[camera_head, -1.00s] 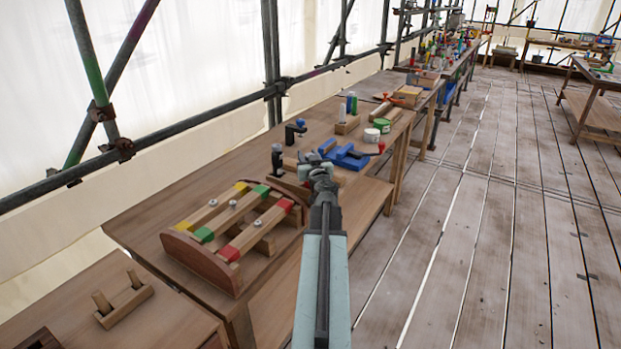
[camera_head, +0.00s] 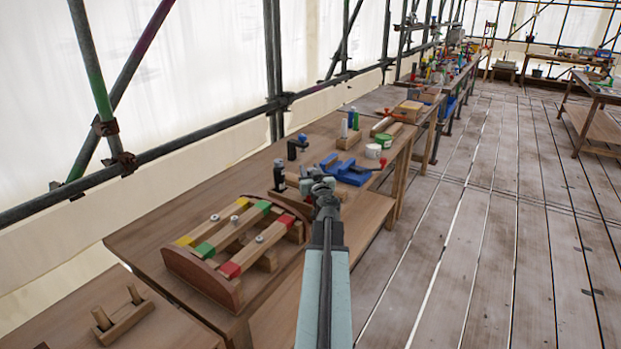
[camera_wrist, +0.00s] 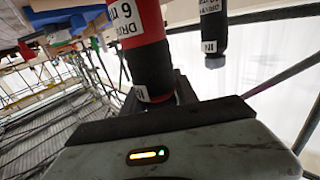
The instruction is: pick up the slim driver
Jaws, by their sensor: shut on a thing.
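My gripper (camera_head: 322,190) is at the middle of the head view, above the bench's right edge. In the wrist view it is shut on a thick red-and-black handle (camera_wrist: 139,32). The label on this handle reads in part "DR" and "6 m"; I cannot tell whether it is the slim one. A second, black handle (camera_wrist: 213,28) with a printed label is close by, apart from the jaws. A dark upright piece with a grey top (camera_head: 279,172) stands left of my gripper in the head view. The held handle is not clear in the head view.
A wooden rack with yellow, green and red blocks (camera_head: 205,283) stands at the front of the bench. A blue vise (camera_head: 350,170) is just behind my gripper to the right. Pots and blocks stand farther back. The plank floor (camera_head: 450,260) at right is clear.

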